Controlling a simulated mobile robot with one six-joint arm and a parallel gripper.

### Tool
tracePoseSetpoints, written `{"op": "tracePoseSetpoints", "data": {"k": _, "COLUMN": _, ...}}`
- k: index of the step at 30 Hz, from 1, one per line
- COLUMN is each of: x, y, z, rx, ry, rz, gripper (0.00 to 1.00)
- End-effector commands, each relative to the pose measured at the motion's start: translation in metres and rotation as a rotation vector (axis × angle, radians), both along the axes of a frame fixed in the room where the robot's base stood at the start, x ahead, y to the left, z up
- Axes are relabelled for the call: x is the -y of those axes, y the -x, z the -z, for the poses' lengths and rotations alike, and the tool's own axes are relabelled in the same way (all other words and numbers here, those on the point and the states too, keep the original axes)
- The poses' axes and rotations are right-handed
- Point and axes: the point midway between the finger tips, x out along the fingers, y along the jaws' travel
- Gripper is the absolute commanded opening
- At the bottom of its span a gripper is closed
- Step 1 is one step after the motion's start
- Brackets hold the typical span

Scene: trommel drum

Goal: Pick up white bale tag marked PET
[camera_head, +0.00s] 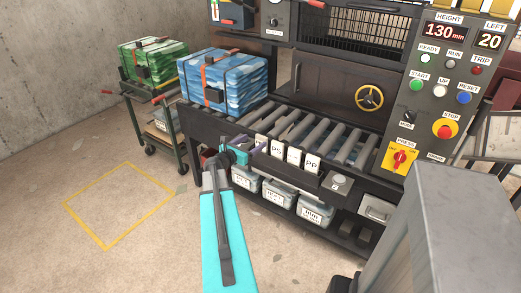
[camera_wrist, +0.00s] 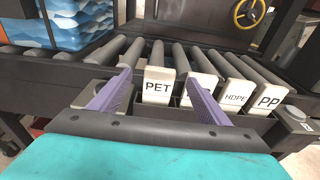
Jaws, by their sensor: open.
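The white PET tag (camera_wrist: 157,86) stands upright in a dark rack at the front of the roller conveyor. Its black lettering faces my wrist camera. My gripper (camera_wrist: 159,74) is open, with one purple finger left of the PET tag and the other to its right. Nothing is held between the fingers. The right finger covers most of the neighbouring white tag (camera_wrist: 204,84), so its lettering is hidden. The HDPE tag (camera_wrist: 238,95) and PP tag (camera_wrist: 269,98) stand further right. In the head view my gripper (camera_head: 259,146) is at the left end of the tag row.
A blue bale (camera_head: 233,82) sits on the left of the conveyor (camera_head: 318,133). A green bale (camera_head: 154,60) rests on a cart (camera_head: 166,132). Lidded bins (camera_head: 279,193) stand below the rack. A control panel (camera_head: 447,95) rises at right. The yellow-outlined floor area (camera_head: 120,203) is clear.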

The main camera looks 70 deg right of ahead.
Motion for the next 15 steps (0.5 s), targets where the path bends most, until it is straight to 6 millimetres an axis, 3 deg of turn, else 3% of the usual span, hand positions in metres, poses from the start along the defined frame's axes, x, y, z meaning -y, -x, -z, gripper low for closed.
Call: {"op": "tracePoseSetpoints", "data": {"k": 15, "x": 0.0059, "y": 0.0019, "z": 0.0009, "rx": 0.000, "ry": 0.000, "rz": 0.001, "gripper": 0.70}}
